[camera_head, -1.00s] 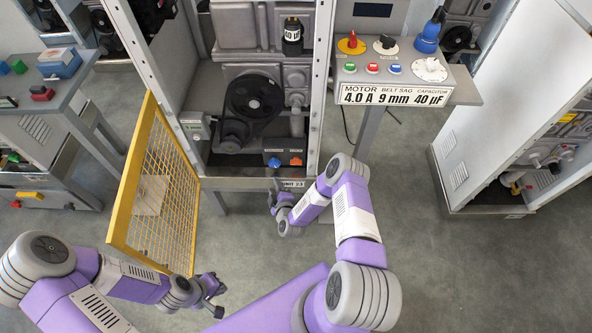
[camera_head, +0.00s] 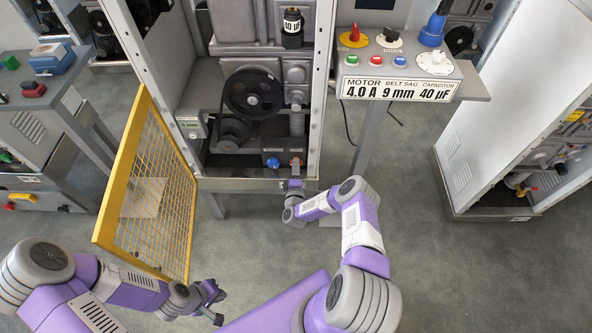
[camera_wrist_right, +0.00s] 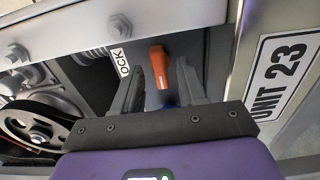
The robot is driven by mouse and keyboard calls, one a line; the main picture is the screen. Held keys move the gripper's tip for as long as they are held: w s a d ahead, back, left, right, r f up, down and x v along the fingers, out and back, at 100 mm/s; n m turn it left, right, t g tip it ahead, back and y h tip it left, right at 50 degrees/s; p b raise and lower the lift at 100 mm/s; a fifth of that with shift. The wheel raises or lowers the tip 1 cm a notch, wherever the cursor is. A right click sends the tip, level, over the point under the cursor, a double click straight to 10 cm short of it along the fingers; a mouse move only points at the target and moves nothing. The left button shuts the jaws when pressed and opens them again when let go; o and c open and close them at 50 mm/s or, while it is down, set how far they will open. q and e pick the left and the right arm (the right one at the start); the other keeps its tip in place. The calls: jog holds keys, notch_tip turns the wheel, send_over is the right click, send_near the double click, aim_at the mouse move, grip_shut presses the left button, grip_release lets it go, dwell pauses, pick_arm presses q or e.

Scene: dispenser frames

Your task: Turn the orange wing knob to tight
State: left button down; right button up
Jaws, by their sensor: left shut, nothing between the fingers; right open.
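The orange wing knob (camera_wrist_right: 159,66) shows in the right wrist view between the two fingers of my right gripper (camera_wrist_right: 157,72). The fingers are open, one on each side of the knob; I cannot tell whether either touches it. In the head view my right gripper (camera_head: 295,172) is at the lower front right of the machine frame and mostly hides the knob. A label ending in "OCK" (camera_wrist_right: 123,60) is beside the knob. My left gripper (camera_head: 213,294) is shut and empty, low in the head view, away from the machine.
A blue knob (camera_head: 273,163) sits just left of the orange one. The yellow mesh guard door (camera_head: 152,190) stands open at left. A belt pulley (camera_head: 253,96) is above. The control panel (camera_head: 400,68) is at right. The floor in front is clear.

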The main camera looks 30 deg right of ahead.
jog(key=shift+w+d, duration=0.15)
jog(key=shift+w, duration=0.05)
jog(key=shift+c, duration=0.3)
grip_shut()
